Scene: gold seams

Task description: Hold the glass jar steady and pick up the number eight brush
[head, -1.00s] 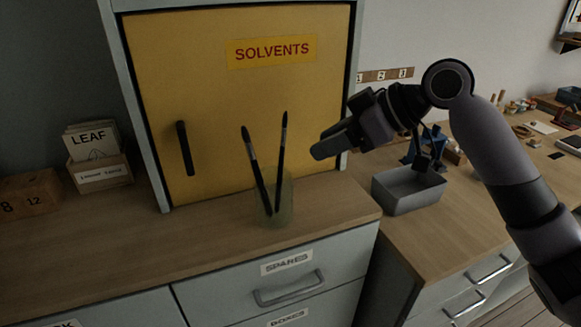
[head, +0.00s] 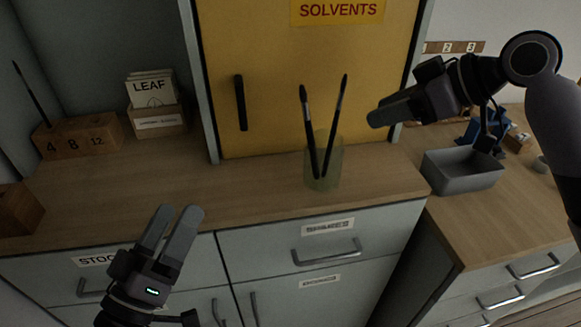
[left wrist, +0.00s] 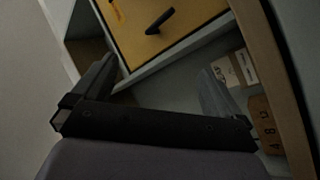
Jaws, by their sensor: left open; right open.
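The glass jar (head: 323,172) is a pale greenish see-through tumbler upright on the counter in front of the yellow cabinet. Two dark brushes stand in it: a left brush (head: 309,125) and a right brush (head: 338,112), both bristles up. No numbers can be read on them. My left gripper (head: 182,215) is open and empty at the lower left, in front of the drawers, apart from the jar. Its fingers also show in the left wrist view (left wrist: 155,85). My right gripper (head: 375,118) is to the right of the jar, pointing left toward it, empty and apart from it.
A wooden block (head: 78,137) marked 4, 8, 12 holds one upright dark brush (head: 32,95) at its left end. A LEAF card box (head: 157,120) stands beside the yellow SOLVENTS cabinet (head: 285,75). A grey tray (head: 462,172) is at right. The counter left of the jar is clear.

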